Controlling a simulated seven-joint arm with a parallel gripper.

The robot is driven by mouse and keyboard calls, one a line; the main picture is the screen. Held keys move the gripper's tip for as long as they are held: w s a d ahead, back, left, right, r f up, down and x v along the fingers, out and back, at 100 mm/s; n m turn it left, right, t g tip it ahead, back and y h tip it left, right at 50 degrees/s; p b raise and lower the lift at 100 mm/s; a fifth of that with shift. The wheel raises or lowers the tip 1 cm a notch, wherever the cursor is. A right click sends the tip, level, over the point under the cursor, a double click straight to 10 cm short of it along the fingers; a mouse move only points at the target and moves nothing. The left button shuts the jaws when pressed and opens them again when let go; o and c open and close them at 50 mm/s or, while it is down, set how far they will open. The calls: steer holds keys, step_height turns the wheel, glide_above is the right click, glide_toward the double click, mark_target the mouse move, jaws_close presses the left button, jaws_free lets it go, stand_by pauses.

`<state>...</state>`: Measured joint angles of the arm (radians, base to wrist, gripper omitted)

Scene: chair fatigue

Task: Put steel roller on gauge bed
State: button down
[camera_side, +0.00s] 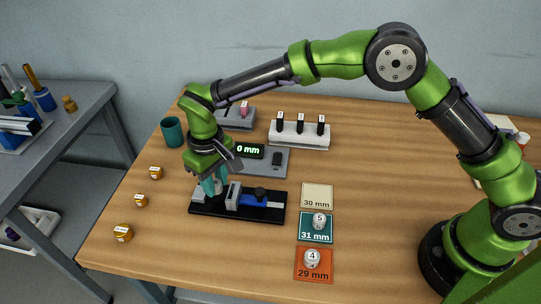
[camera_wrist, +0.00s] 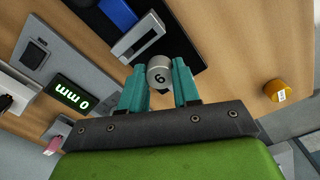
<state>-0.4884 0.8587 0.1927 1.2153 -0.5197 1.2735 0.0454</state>
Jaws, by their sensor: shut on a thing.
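My gripper (camera_side: 213,184) is shut on a steel roller marked with a digit that looks like 6. The steel roller (camera_wrist: 159,74) sits between the teal fingers in the wrist view, its numbered end facing the camera. In the side view the fingers point down over the left part of the black gauge bed (camera_side: 238,214), beside an upright grey jaw (camera_side: 233,195). The fingers mostly hide the roller there, and I cannot tell whether it touches the bed. A blue slide (camera_side: 253,198) lies on the bed's right part. The display (camera_side: 250,150) behind reads 0 mm.
Steel roller 5 (camera_side: 319,220) stands on the teal 31 mm card, and roller 4 (camera_side: 312,258) on the orange 29 mm card. The 30 mm card (camera_side: 317,196) is bare. Several small brass pieces (camera_side: 123,232), a teal cup (camera_side: 172,132) and a white rack (camera_side: 299,137) stand around.

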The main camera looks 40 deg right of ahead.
mark_target(216, 183)
steer(key=shift+f, duration=1.4)
steer(key=shift+f, duration=0.1)
steer(key=c, duration=1.1)
jaws_free()
steer(key=shift+d, duration=0.1)
